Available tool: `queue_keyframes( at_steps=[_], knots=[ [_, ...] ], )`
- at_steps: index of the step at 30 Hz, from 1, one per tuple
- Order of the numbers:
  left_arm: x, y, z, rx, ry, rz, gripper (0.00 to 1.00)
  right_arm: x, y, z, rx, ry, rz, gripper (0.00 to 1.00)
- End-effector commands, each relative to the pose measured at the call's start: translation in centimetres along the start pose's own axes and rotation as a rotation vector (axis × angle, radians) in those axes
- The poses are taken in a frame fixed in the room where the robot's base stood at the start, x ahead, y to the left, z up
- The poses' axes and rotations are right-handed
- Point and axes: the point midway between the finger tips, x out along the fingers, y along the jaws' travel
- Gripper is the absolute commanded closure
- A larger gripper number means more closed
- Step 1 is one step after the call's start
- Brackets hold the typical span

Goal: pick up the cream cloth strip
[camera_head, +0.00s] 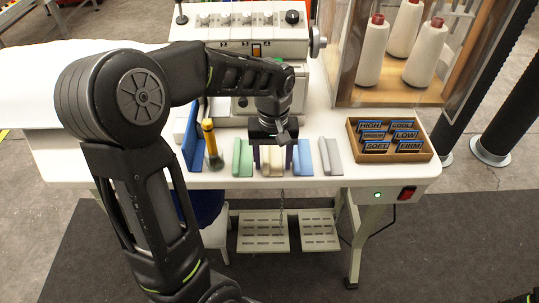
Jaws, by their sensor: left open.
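The cream cloth strip (272,161) lies on the white table in the middle of a row of folded strips. My left gripper (273,158) is right over it, pointing down, with one finger on each side of the strip. The jaws are open. The gripper body hides the strip's far end. I cannot tell whether the fingers touch the strip.
A green strip (243,158) lies close to the left of the fingers, a blue strip (302,158) close to the right, and a grey strip (331,157) beyond. A yellow-handled brush (211,143) stands left. A wooden tray (352,143) of labels is right. A sewing machine (240,35) stands behind.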

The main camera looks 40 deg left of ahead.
Motion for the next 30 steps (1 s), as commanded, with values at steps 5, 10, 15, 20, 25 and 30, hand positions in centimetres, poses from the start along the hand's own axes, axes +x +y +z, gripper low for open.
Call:
queue_keyframes(
  at_steps=[5, 10, 15, 20, 25, 30],
  knots=[
    [-0.01, 0.00, 0.00, 0.000, 0.000, 0.000, 0.51, 0.00, 0.00, 0.00, 0.000, 0.000, 0.000, 0.64],
    [-0.02, 0.01, 0.00, 0.000, 0.000, 0.000, 0.65, 0.00, 0.00, 0.00, 0.000, 0.000, 0.000, 0.64],
    [-0.02, 0.01, 0.00, 0.000, 0.000, 0.000, 0.79, -0.01, 0.00, 0.00, 0.000, 0.000, 0.000, 0.64],
    [-0.02, 0.00, 0.00, 0.000, 0.000, 0.000, 0.92, -0.01, 0.00, 0.00, 0.000, 0.000, 0.000, 0.64],
    [-0.02, 0.00, 0.00, 0.000, 0.000, 0.000, 0.92, -0.01, -0.01, 0.00, 0.000, 0.000, 0.000, 0.64],
    [-0.53, 0.04, -0.05, 0.000, 0.002, 0.001, 0.92, 0.07, 0.02, -0.01, 0.000, 0.000, 0.000, 0.64]
  ],
)
